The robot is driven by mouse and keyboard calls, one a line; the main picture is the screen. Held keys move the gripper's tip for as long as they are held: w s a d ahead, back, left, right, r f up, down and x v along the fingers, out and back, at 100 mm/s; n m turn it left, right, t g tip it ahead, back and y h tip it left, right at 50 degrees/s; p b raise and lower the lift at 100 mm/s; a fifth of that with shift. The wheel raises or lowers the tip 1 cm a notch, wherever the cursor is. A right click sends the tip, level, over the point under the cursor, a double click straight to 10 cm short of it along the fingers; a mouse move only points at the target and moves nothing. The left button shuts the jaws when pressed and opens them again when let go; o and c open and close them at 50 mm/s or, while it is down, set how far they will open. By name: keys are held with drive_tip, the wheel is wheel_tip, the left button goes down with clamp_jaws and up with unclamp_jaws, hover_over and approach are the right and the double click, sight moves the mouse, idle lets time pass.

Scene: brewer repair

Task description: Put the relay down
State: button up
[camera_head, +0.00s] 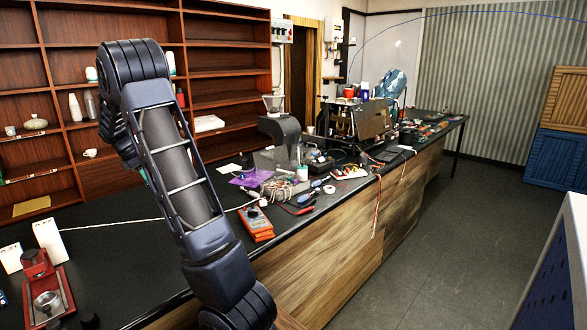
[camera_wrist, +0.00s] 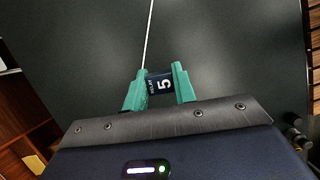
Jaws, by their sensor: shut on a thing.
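My gripper (camera_wrist: 160,82) shows in the wrist view with two green fingers shut on the relay (camera_wrist: 162,84). The relay is a small dark block with a white "5" and the word "RELAY" on its face. Beyond the fingers lies the dark counter top (camera_wrist: 230,45); I cannot tell how high the relay is above it. In the head view my arm reaches over the long black counter (camera_head: 115,250), and both gripper and relay are hidden there.
A red device (camera_head: 45,295) and white cards (camera_head: 48,240) stand at the counter's near left. An orange multimeter (camera_head: 256,223), tools and a grey grinder (camera_head: 284,140) crowd its middle. A thin white cord (camera_wrist: 148,40) runs across the top. The counter between red device and multimeter looks mostly clear.

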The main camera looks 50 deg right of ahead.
drive_tip(key=s+d+m, duration=0.1)
drive_tip(key=s+d, duration=0.2)
drive_tip(key=d, duration=1.2)
drive_tip(key=m, duration=0.1)
hover_over(233, 209)
drive_tip(key=a, duration=0.2)
drive_tip(key=shift+m+g, duration=0.3)
drive_tip(key=shift+g, duration=0.2)
drive_tip(key=f, duration=1.9)
drive_tip(key=shift+w+d, duration=0.25)
drive_tip(key=shift+w, duration=0.1)
drive_tip(key=shift+f, duration=0.15)
drive_tip(key=o, duration=0.9)
drive_tip(key=shift+o, duration=0.2)
